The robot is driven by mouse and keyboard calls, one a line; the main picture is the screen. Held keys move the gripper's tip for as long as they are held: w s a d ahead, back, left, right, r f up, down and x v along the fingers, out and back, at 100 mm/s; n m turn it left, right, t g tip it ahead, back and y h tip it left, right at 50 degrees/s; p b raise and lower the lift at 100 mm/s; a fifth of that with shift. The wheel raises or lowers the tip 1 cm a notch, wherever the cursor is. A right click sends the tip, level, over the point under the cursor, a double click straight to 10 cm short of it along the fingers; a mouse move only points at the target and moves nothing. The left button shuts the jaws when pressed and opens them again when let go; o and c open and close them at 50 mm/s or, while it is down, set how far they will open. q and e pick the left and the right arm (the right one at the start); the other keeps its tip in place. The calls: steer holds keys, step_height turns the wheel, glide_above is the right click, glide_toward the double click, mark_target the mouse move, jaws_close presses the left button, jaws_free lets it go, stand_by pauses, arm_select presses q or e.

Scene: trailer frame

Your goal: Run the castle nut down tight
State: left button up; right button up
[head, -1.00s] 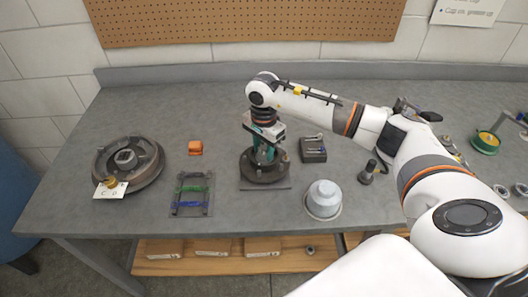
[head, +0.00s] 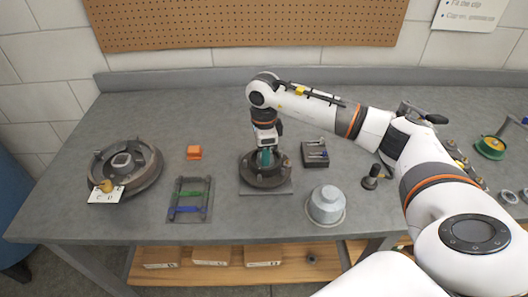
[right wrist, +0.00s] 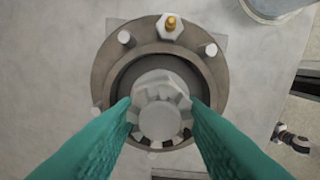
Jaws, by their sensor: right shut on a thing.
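The castle nut (right wrist: 160,112) is grey with slots around its top. It sits at the centre of the round hub (right wrist: 108,75), which has several studs on its flange. In the head view the hub (head: 265,181) stands on a square plate in the middle of the bench. My right gripper (right wrist: 160,118) has teal fingers on both sides of the nut, shut on it. In the head view my right gripper (head: 265,157) points straight down over the hub, and its fingers hide the nut. My left gripper is not in view.
A grey cap (head: 327,204) stands right of the hub. A dark block with pins (head: 314,154) lies behind it. A rack with green and blue tools (head: 189,200), an orange block (head: 194,152) and a drum assembly (head: 125,170) are to the left. A dark knobbed tool (head: 371,178) stands at right.

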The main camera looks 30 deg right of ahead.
steer(key=shift+r, duration=0.1)
stand_by(0.3)
steer(key=o, duration=0.7)
step_height(320, 180, up, 12)
steer(key=shift+b, duration=1.05)
